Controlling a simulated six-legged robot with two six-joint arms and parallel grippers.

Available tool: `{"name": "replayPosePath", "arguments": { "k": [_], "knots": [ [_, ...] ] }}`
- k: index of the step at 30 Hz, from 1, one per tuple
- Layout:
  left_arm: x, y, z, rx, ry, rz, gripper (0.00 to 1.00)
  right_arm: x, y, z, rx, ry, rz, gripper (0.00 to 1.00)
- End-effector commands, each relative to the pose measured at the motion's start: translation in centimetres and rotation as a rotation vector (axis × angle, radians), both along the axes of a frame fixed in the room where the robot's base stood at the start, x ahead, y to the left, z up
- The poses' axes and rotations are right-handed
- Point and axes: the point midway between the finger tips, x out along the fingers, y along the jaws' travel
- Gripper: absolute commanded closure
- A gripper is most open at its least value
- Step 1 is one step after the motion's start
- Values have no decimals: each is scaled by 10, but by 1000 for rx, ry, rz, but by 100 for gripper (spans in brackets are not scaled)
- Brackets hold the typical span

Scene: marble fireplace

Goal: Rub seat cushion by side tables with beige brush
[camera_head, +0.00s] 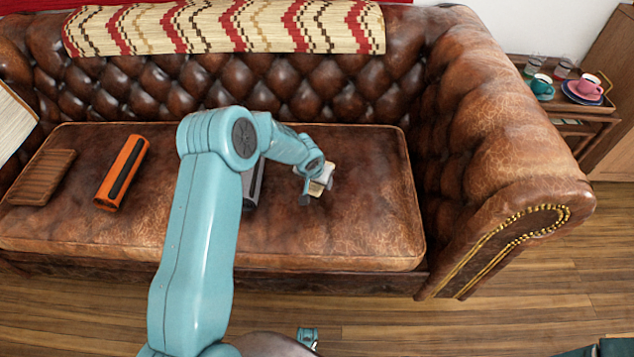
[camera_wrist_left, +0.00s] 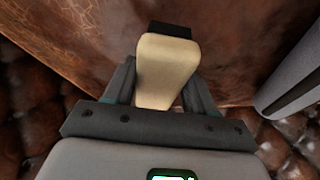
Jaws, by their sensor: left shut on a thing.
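The beige brush (camera_wrist_left: 165,70) is in my left gripper (camera_wrist_left: 157,95), which is shut on it. Its dark end (camera_wrist_left: 170,29) points away from the wrist, toward brown leather. In the head view the brush (camera_head: 322,178) shows at the tip of my left gripper (camera_head: 317,187), over the right half of the leather seat cushion (camera_head: 370,215). I cannot tell whether the brush touches the cushion. Part of the cushion is hidden behind my left arm. The side tables (camera_head: 600,117) stand right of the sofa arm.
A grey block (camera_head: 254,183) lies on the cushion left of the brush, partly behind my arm. An orange and black object (camera_head: 122,172) and a brown slatted board (camera_head: 42,177) lie further left. The padded sofa arm (camera_head: 510,120) rises at the right. Cups (camera_head: 588,86) stand on the table.

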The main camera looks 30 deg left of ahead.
Motion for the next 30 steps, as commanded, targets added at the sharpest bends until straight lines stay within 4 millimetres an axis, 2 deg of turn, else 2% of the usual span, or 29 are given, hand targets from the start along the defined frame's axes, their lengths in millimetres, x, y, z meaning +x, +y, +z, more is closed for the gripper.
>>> {"name": "replayPosePath", "arguments": {
  "k": [1,7,25,28,30],
  "knots": [
    [0,-1,8,1,-1,-1,78,0,0,5,0,0,0,0],
    [1,-4,22,1,-1,-1,78,0,0,12,0,0,0,0],
    [1,-5,25,0,0,-1,78,0,0,13,0,0,0,0],
    [0,-11,43,0,-2,-7,78,0,0,22,0,0,0,0],
    [-1,-21,72,1,-6,-17,78,0,0,35,0,0,0,0]
  ]
}}
